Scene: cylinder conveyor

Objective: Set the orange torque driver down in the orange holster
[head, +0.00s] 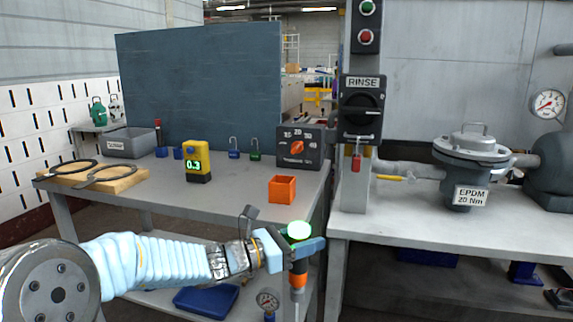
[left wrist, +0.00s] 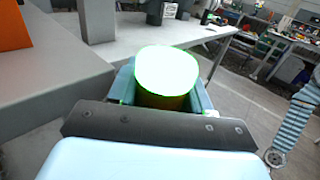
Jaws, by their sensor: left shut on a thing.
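My left gripper (head: 290,247) is shut on the orange torque driver (head: 298,279). The driver hangs upright with its bright white-green round top up and its thin shaft down, in front of the table's right front corner. In the left wrist view the driver's glowing top (left wrist: 166,70) sits between the fingers. The orange holster (head: 282,190) is an open square box on the left table, above and slightly left of the gripper in the head view. The orange block at the left wrist view's upper left (left wrist: 12,25) appears to be the holster. My right gripper is not in view.
The left table (head: 225,195) also holds a yellow meter (head: 198,161), a grey bin (head: 130,142), padlocks (head: 234,148) and a dark switch box (head: 299,148). A grey post (head: 354,190) and the right bench (head: 430,225) stand to the right. The table around the holster is mostly clear.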

